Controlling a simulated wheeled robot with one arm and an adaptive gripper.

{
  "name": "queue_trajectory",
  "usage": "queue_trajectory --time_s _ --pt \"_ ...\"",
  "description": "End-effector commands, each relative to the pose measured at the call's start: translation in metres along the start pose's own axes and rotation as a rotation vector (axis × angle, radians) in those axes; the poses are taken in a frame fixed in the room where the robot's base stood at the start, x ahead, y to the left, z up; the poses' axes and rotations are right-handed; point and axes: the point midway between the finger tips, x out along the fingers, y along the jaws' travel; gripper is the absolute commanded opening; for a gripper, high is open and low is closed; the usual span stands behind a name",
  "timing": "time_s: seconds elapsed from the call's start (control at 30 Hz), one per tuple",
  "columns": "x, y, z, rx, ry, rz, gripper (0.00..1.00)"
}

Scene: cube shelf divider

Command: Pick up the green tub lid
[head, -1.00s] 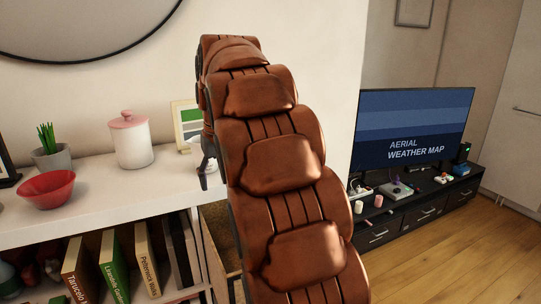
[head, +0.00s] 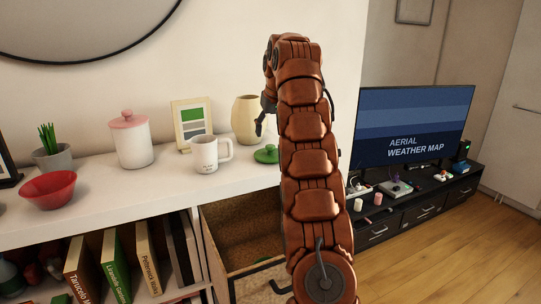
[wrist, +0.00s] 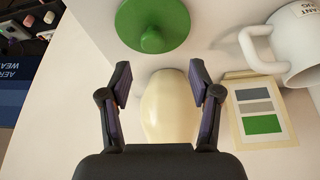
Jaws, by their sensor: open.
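The green tub lid (head: 266,154) lies on the white shelf top, knob up, right of the white mug. In the wrist view the lid (wrist: 153,24) is at the top, beyond the fingertips, with its round knob facing the camera. My gripper (wrist: 158,80) is open and empty. In the head view my gripper (head: 262,117) hangs above the shelf near the cream vase, partly hidden by my arm. The lid is outside the jaws and apart from them.
A cream vase (head: 246,121) stands behind the lid and shows between the fingers in the wrist view. A white mug (head: 206,153), a picture frame (head: 191,124) and a pink-lidded canister (head: 131,140) stand left. An open drawer (head: 244,237) is below the shelf top.

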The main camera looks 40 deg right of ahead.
Motion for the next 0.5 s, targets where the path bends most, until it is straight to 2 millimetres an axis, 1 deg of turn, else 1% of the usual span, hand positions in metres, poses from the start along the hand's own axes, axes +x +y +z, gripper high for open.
queue_trajectory --time_s 0.17,0.5 --pt "0.002 0.005 -0.001 0.0 0.006 0.003 0.63" --pt "0.022 0.005 0.0 0.001 0.002 0.001 0.63"
